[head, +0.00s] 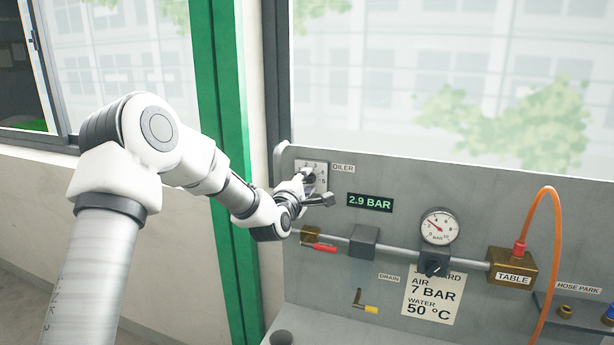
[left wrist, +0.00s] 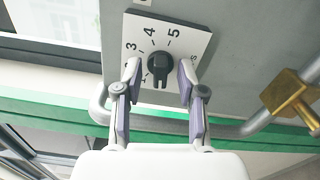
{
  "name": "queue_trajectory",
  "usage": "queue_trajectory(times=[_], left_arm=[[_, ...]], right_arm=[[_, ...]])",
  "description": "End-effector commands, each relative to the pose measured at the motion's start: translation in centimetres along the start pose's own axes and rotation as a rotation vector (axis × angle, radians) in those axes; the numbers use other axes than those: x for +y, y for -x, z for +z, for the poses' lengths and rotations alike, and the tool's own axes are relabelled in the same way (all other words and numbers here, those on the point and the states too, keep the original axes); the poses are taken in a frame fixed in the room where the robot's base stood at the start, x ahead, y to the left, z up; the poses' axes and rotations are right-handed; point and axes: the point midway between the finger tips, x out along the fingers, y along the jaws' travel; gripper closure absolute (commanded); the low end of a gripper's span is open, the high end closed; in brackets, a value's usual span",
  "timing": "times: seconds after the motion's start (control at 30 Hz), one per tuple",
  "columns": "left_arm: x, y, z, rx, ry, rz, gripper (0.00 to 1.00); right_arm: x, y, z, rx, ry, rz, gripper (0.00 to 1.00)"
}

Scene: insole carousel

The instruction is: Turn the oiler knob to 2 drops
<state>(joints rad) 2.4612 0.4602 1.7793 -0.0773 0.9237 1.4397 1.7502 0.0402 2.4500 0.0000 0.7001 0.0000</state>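The oiler knob (left wrist: 160,68) is black and round with a raised grip, in the middle of a white dial plate (left wrist: 196,42). In the left wrist view the printed numbers 3, 4 and 5 show beside it; the gripper hides part of the scale. In the head view the plate (head: 324,167) is at the panel's upper left, next to the OILER label (head: 343,168). My left gripper (head: 316,187) is at the plate with its fingers apart. In the left wrist view the fingers (left wrist: 159,75) stand on either side of the knob, with visible gaps. My right gripper is out of view.
Below the dial, a pipe (head: 393,255) carries a red-handled valve (head: 319,246) and a black regulator knob (head: 433,263) under a gauge (head: 439,226). A display (head: 370,202) reads 2.9 BAR. An orange hose (head: 556,240) arches at the right.

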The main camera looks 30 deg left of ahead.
Motion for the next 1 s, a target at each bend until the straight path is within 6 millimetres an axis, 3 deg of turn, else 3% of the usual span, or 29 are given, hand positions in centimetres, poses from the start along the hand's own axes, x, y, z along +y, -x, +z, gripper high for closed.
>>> queue_trajectory(times=[0.27, 0.4, 1.0], left_arm=[[-0.15, -0.64, 0.02, -0.001, 0.000, -0.002, 0.60], [-0.14, -0.63, 0.02, -0.001, -0.001, -0.002, 1.00], [-0.06, -0.66, 0.00, -0.001, -0.079, 0.004, 1.00]], right_arm=[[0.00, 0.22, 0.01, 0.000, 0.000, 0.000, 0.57], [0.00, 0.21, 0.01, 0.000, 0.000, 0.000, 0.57], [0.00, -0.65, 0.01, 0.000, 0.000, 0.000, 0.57]])
